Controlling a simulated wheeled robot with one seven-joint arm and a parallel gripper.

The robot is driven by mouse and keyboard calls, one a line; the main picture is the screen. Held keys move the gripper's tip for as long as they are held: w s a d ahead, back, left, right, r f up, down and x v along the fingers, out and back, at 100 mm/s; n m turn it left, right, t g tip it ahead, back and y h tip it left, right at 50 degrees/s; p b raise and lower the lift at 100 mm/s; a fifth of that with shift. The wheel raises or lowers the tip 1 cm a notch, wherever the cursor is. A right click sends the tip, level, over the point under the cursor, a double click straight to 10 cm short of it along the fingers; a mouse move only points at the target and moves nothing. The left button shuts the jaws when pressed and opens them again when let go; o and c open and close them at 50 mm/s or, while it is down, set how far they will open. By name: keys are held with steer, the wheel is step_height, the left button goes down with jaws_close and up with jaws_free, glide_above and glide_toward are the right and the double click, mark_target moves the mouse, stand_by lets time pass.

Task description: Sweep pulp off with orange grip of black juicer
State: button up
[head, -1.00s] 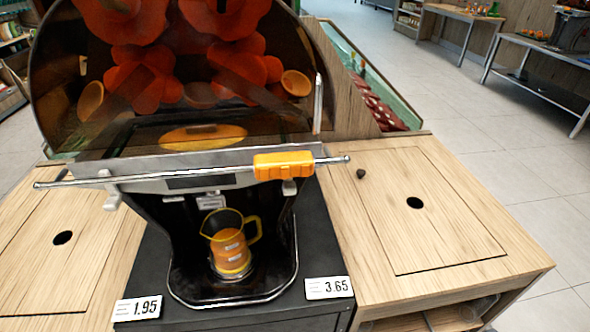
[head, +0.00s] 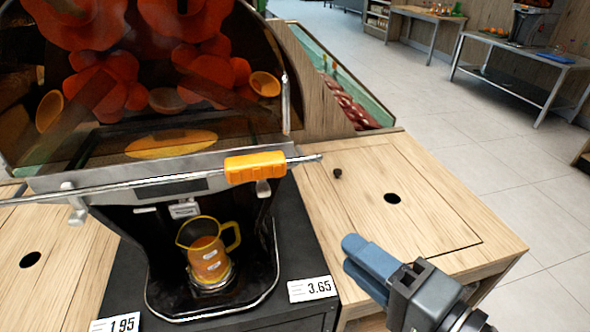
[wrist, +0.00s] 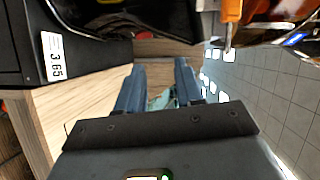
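The black juicer (head: 130,215) stands on a dark stand, with red mechanism parts behind its clear dark cover. Its orange grip (head: 255,167) sits on a metal rod across the front, near the rod's right end. The grip also shows at the top of the wrist view (wrist: 231,10). My gripper (head: 360,252) is at the lower right in the head view, in front of the right wooden counter and apart from the grip. In the wrist view its two blue fingers (wrist: 158,82) stand apart with nothing held between them.
A jug of orange juice (head: 208,258) stands under the juicer's spout. Price tags (head: 312,288) sit on the stand's front edge. The wooden counter (head: 345,215) at right holds a small dark knob (head: 337,173) and is otherwise clear.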

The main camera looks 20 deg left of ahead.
mark_target(257, 174)
steer(key=a+r+n+g+y, duration=0.3)
steer(key=a+r+g+y, duration=0.15)
steer(key=a+r, duration=0.4)
steer(key=shift+g+h, duration=0.35)
steer(key=x, duration=0.4)
steer(key=r+x, duration=0.1)
steer(key=x, duration=0.1)
steer(key=shift+w+p, duration=0.15)
steer(key=shift+p, duration=0.15)
steer(key=shift+c, duration=0.2)
jaws_close()
